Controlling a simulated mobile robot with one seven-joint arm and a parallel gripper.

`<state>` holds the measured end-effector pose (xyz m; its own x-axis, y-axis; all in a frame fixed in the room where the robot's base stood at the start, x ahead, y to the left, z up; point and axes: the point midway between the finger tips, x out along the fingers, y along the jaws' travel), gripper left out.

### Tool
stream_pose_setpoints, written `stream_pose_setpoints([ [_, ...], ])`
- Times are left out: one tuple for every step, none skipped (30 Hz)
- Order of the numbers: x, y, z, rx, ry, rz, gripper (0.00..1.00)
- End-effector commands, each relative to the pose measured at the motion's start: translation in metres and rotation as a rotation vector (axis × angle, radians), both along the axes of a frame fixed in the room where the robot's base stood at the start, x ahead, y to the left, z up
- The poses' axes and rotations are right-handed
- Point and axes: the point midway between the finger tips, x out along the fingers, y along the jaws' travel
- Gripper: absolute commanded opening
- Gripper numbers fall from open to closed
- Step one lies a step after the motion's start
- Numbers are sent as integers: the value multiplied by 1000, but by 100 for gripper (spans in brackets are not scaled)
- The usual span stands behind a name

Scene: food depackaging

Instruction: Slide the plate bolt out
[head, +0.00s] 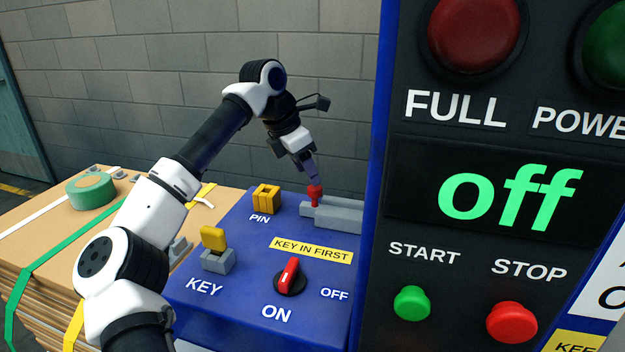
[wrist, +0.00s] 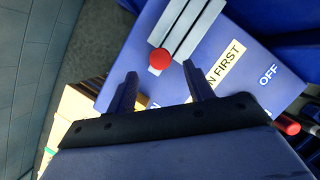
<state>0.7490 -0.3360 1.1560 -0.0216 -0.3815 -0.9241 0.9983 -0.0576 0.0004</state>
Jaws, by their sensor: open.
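The plate bolt is a grey bar (head: 336,214) on the blue panel, with an upright red knob (head: 315,195) near its left end. In the wrist view the red knob (wrist: 160,59) sits at the end of grey parallel rails (wrist: 186,28). My gripper (head: 316,181) points down at the knob in the head view. In the wrist view my gripper (wrist: 160,70) is open, with the knob at or just beyond the gap between its fingertips. I cannot tell whether a finger touches the knob.
The blue panel (head: 230,300) also carries a yellow pin (head: 266,197), a yellow key (head: 213,238) in a grey block, and a red switch (head: 290,275). A tall control cabinet (head: 390,160) stands close on the right. Strapped cardboard (head: 40,235) with green tape (head: 91,190) lies left.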

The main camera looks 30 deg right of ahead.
Motion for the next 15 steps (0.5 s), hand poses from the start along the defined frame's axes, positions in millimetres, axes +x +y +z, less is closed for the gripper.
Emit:
stream_pose_setpoints([
  [-1, -4, -8, 1, 4, -2, 52],
  [-1, -6, -13, 1, 5, -2, 52],
  [-1, -9, -19, 0, 4, -2, 52],
  [-1, -10, -23, 0, 3, -1, 52],
  [-1, -12, -27, 0, 4, -2, 52],
  [-1, -14, -32, 0, 4, -2, 52],
  [-1, -15, -34, 0, 2, -1, 52],
  [-1, -16, -37, 0, 2, -1, 52],
  [-1, -17, -39, -1, 2, -2, 52],
  [-2, -18, -41, -1, 2, -2, 52],
  [-2, -18, -43, -2, 2, -2, 52],
  [-2, -19, -44, -2, 2, -2, 52],
  [-2, -19, -44, -2, 1, -1, 52],
  [-2, -19, -45, -1, 1, -1, 52],
  [-1, -19, -45, -1, 1, -1, 52],
])
